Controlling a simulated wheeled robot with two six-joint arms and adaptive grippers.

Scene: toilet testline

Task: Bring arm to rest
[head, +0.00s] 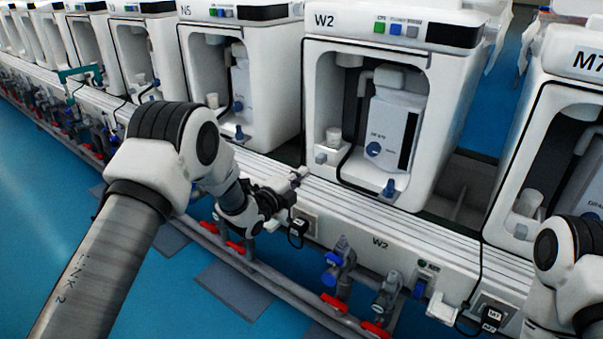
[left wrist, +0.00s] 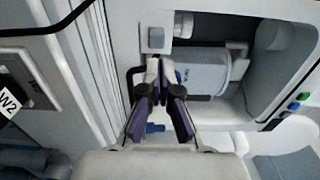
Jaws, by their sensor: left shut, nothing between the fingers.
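My left arm comes in from the left in the head view. Its gripper (head: 297,177) is over the front rail of the test line, just left of the open bay of station W2 (head: 379,128). In the left wrist view the left gripper (left wrist: 160,66) has its fingertips together, with nothing between them. The W2 bay and its grey-white unit (left wrist: 202,74) lie behind the fingers. Part of my right arm shows at the lower right edge of the head view; its gripper is out of frame.
Station N5 (head: 236,83) stands left of W2, and M7 (head: 570,68) stands at the right. Below the rail (head: 425,246) run pipes with blue fittings and red valve handles (head: 334,302). Black cables hang at the front. Blue floor (head: 150,270) is open at the lower left.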

